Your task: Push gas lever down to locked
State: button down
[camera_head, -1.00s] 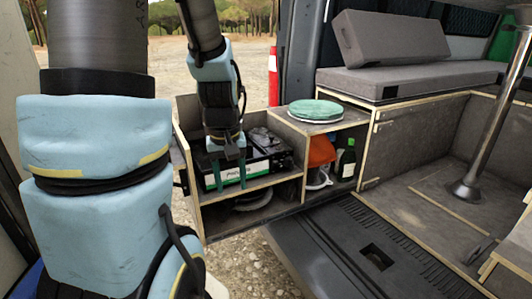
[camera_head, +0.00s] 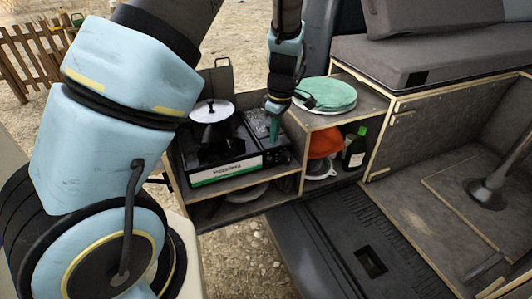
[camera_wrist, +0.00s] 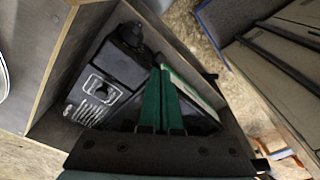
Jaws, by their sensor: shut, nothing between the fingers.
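The black portable gas stove (camera_head: 228,165) stands on the upper shelf of the wooden tailgate box. Its white and green front strip faces me. The stove's right end, with its black knob (camera_wrist: 131,36) and a printed label (camera_wrist: 97,88), shows in the wrist view. I cannot make out the gas lever clearly; it is small, dark or hidden by the fingers. My gripper (camera_head: 274,134) points down over the right end of the stove, with its green fingers together and empty. In the wrist view the fingers (camera_wrist: 161,72) lie across the stove; I cannot tell whether they touch it.
A black pot with a white lid (camera_head: 212,112) sits on the stove left of my gripper. A round green case (camera_head: 326,95) lies on the higher shelf to the right, close to my wrist. An orange bowl (camera_head: 323,143) and green bottle (camera_head: 355,148) stand below it.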

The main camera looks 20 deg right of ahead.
aim_at(271, 159)
jog(key=shift+f, duration=0.15)
jog(key=f+b, duration=0.6)
jog(key=shift+w+a+f, duration=0.2)
jog(key=shift+a+f, duration=0.1)
jog(key=shift+f, duration=0.05)
dwell(0.3)
notch_tip(271, 159, down, 2)
jog(key=shift+f+b, duration=0.1)
jog(key=shift+b, duration=0.5)
jog(key=shift+d+r, duration=0.1)
jog(key=shift+r, duration=0.2)
jog(key=shift+s+d+r+p, duration=0.2)
jog(key=shift+s+d+p, duration=0.3)
jog(key=shift+s+p, duration=0.05)
jog(key=shift+s+d+r+p, duration=0.2)
jog(key=shift+s+d+p, duration=0.25)
jog(key=shift+s+p, duration=0.1)
jog(key=shift+r, duration=0.1)
